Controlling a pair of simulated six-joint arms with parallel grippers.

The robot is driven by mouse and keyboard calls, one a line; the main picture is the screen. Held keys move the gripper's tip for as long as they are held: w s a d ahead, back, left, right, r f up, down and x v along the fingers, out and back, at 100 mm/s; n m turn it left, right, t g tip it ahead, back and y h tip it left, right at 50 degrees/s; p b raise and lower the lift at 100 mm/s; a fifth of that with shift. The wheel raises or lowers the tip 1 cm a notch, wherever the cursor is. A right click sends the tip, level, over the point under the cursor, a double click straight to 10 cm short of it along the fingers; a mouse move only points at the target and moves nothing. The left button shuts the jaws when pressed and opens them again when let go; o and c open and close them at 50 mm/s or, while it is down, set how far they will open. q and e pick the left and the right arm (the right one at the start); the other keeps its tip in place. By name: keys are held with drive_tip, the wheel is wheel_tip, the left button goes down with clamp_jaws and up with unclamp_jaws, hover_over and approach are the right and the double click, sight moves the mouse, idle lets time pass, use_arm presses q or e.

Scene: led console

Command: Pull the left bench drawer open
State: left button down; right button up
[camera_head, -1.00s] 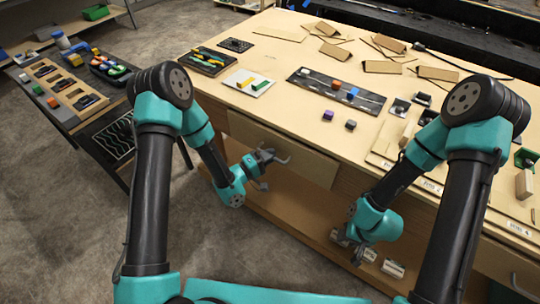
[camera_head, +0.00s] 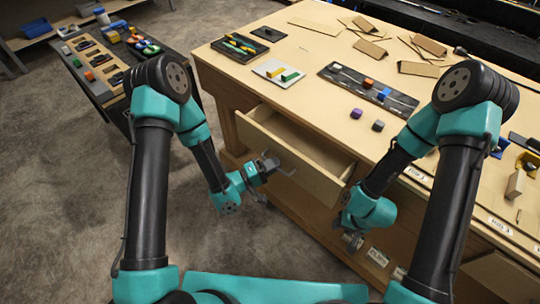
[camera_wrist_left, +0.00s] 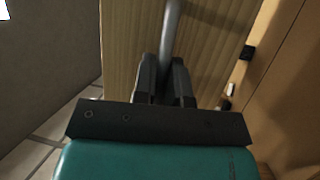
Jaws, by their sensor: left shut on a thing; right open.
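The left bench drawer (camera_head: 314,172) is pulled out from the bench front, and its empty-looking inside shows from above. My left gripper (camera_head: 268,165) is at the drawer's front panel, shut on its metal handle (camera_head: 284,167). In the left wrist view the dark fingers (camera_wrist_left: 165,80) close around the grey handle bar (camera_wrist_left: 171,30), in front of the wooden drawer face (camera_wrist_left: 125,45). My right gripper (camera_head: 353,240) is open, low in front of the bench, apart from the drawer; its fingers are small in view.
The bench top (camera_head: 300,110) carries a dark strip with coloured blocks (camera_head: 367,88), a white card (camera_head: 280,73), a tool tray (camera_head: 240,47) and cardboard pieces (camera_head: 420,69). A dark side table (camera_head: 105,68) stands at the left. The floor before the drawer is clear.

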use_arm(q)
drive_tip(key=s+a, duration=0.2)
drive_tip(key=shift+s+a, duration=0.15)
drive_tip(key=shift+s, duration=0.25)
drive_tip(key=c, duration=1.2)
unclamp_jaws()
drive_tip(key=shift+w, duration=0.1)
